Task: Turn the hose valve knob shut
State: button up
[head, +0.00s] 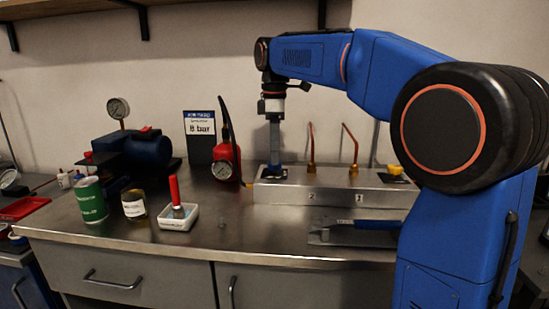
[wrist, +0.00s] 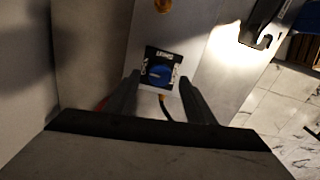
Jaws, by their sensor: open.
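A blue knob (wrist: 161,75) sits on a dark square plate with white lettering in the wrist view. In the head view the blue knob (head: 273,171) shows at the left end of the metal manifold block (head: 338,184), partly hidden by my fingers. My gripper (head: 275,157) points straight down over it. In the wrist view the open fingers of my gripper (wrist: 159,82) stand on either side of the knob, with the knob between or just beyond their tips. I cannot tell whether they touch it. A thin hose or cable shows below the plate.
Two copper nozzles (head: 311,150) rise from the block, and a yellow knob (head: 395,170) is at its right end. A red hand pump (head: 227,160) with a gauge stands close left. A white tray (head: 178,217), a jar (head: 134,205) and a green can (head: 91,200) stand farther left.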

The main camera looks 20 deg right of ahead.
jog(key=shift+f, duration=1.15)
jog(key=shift+c, duration=0.6)
jog(key=c, duration=1)
jog(key=shift+o, duration=0.2)
